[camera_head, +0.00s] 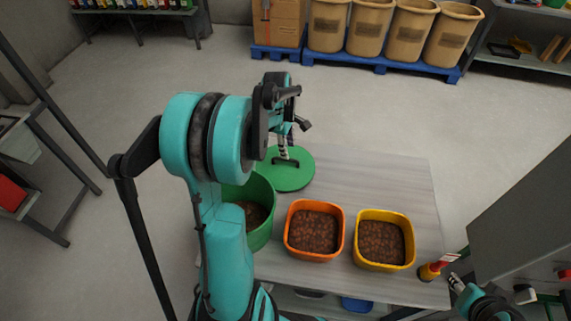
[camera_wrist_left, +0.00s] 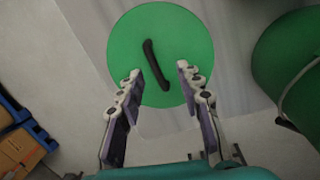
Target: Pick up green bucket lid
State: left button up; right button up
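The green bucket lid (camera_head: 297,180) lies flat at the far left corner of the grey table, with a dark bar handle (camera_head: 285,162) across its middle. In the left wrist view the round lid (camera_wrist_left: 185,35) shows its handle (camera_wrist_left: 155,65) slanting between the fingertips. My left gripper (camera_head: 288,148) is above the lid, close to the handle; its fingers (camera_wrist_left: 158,72) are apart with nothing held. The green bucket (camera_head: 262,215) stands open beside the lid, partly hidden by my left arm. My right gripper (camera_head: 490,288) is at the lower right, its fingers apart.
An orange bin (camera_head: 290,240) and a yellow bin (camera_head: 360,248), both with brown contents, stand on the table (camera_head: 390,180). A red and yellow object (camera_head: 430,270) is at the right edge. A grey machine (camera_head: 530,220) stands at the right. Tabletop behind the bins is clear.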

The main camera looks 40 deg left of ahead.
aim_at(283, 160)
pick_arm(q)
jog(key=a+f, duration=0.1)
jog(key=f+n, duration=0.1)
jog(key=f, duration=0.1)
jog(key=a+f+n, duration=0.1)
jog(key=shift+w+a+f+g+b, duration=0.1)
jog(key=shift+a+f+g+b, duration=0.2)
jog(key=shift+a, duration=0.05)
jog(key=f, duration=0.1)
jog(key=f+b, duration=0.1)
jog(key=f, duration=0.1)
jog(key=w+f+b, duration=0.1)
jog(key=f, duration=0.1)
jog(key=shift+w+d+f, duration=0.1)
jog(key=shift+d+f, duration=0.1)
jog(key=shift+d, duration=0.2)
jog(key=shift+r, duration=0.1)
grip_shut()
